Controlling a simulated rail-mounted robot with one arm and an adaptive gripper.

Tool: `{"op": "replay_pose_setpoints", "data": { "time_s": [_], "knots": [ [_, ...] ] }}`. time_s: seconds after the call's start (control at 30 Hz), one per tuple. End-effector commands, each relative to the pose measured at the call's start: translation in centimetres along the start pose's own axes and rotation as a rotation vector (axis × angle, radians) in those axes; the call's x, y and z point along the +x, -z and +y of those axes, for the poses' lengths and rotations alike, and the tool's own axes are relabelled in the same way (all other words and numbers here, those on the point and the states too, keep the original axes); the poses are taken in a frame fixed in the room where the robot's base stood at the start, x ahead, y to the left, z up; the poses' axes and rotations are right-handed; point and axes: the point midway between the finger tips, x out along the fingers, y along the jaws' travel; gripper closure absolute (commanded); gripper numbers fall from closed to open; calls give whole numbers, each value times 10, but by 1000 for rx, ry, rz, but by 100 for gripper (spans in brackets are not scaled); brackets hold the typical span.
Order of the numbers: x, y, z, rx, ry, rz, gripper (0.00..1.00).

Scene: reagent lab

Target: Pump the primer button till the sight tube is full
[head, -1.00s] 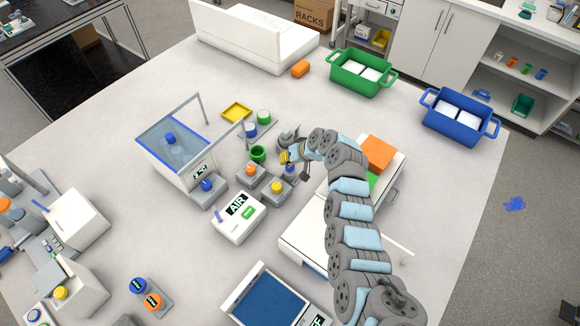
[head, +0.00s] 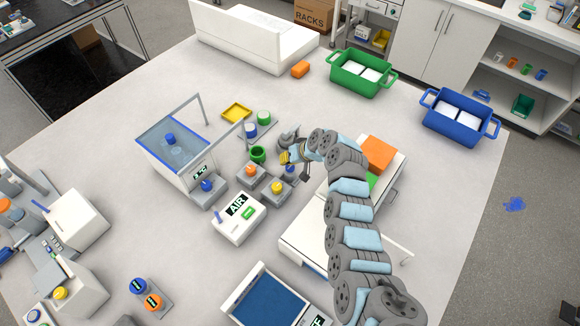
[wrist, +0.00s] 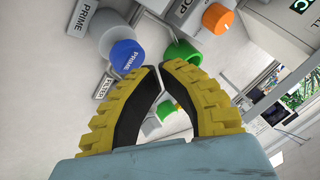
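The blue button marked PRIME (wrist: 126,56) sits on a grey round base in the wrist view, just beyond and left of my fingertips. It seems to be the blue button (head: 290,168) beside my gripper in the head view. My gripper (wrist: 157,68) has yellow ribbed fingers with black pads. I cannot tell whether the tips touch the button. My gripper (head: 286,158) also shows in the head view. I cannot make out a sight tube or its level in either view.
A green knob (wrist: 182,53) and an orange knob (wrist: 218,18) stand close to the fingertips.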

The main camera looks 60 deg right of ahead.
Motion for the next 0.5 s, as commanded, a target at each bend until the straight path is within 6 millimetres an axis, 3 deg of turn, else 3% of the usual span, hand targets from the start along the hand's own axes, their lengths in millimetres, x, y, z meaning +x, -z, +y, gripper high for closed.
{"op": "replay_pose_setpoints", "data": {
  "time_s": [0.5],
  "knots": [
    [7,-4,4,0,0,0,100]
  ]
}}
